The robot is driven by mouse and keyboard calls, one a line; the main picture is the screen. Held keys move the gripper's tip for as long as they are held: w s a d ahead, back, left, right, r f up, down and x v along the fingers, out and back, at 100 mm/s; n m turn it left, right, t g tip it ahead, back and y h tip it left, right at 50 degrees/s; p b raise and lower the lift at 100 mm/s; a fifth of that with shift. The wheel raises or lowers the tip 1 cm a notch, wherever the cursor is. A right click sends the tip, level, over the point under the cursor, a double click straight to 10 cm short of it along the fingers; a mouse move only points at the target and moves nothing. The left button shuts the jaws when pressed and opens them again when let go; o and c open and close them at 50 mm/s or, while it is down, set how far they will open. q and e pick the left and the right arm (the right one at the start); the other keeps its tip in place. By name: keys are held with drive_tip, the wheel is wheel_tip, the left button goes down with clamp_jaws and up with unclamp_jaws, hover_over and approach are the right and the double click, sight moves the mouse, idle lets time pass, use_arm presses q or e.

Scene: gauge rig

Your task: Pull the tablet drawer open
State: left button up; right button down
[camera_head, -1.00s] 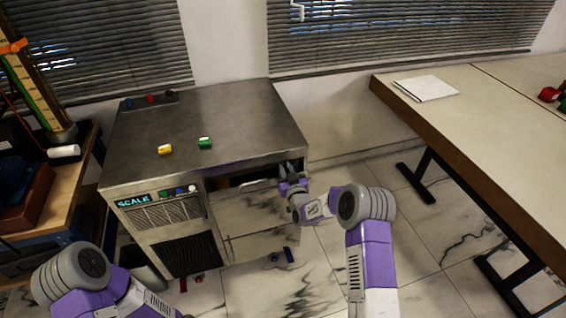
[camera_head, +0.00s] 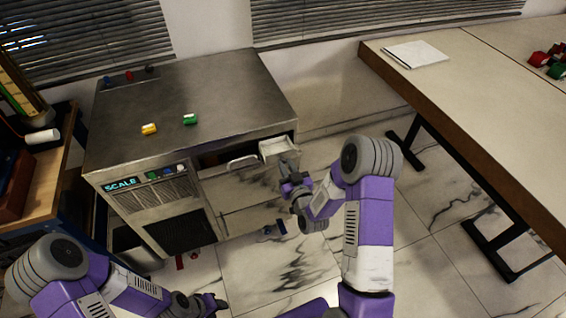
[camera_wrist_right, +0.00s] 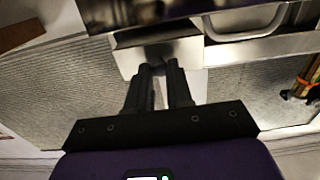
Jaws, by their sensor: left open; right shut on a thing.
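The machine (camera_head: 200,95) is a grey metal cabinet with a lit SCALE display. A small pale drawer (camera_head: 278,147) stands out from the right end of its front. I take it to be the tablet drawer; it also shows in the wrist view (camera_wrist_right: 190,53). My right gripper (camera_head: 287,168) is at the drawer's front. In the wrist view its fingers (camera_wrist_right: 160,68) are shut on the front's pull, which they mostly hide. My left gripper (camera_head: 222,302) is open and empty, low over the floor, away from the machine.
A wider drawer with a bar handle (camera_head: 242,163) is beside the small drawer. Yellow (camera_head: 149,129) and green (camera_head: 190,119) pieces lie on the machine's top. A long table (camera_head: 470,80) stands right and a workbench (camera_head: 60,180) left. Small red and blue items lie on the floor.

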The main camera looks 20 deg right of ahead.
drive_tip(key=shift+f, duration=0.1)
drive_tip(key=c, duration=1)
unclamp_jaws()
drive_tip(key=shift+c, duration=0.2)
drive_tip(key=s+p, duration=0.1)
drive_tip(key=s, duration=0.6)
drive_tip(key=shift+s+a, duration=0.2)
drive_tip(key=shift+s, duration=0.05)
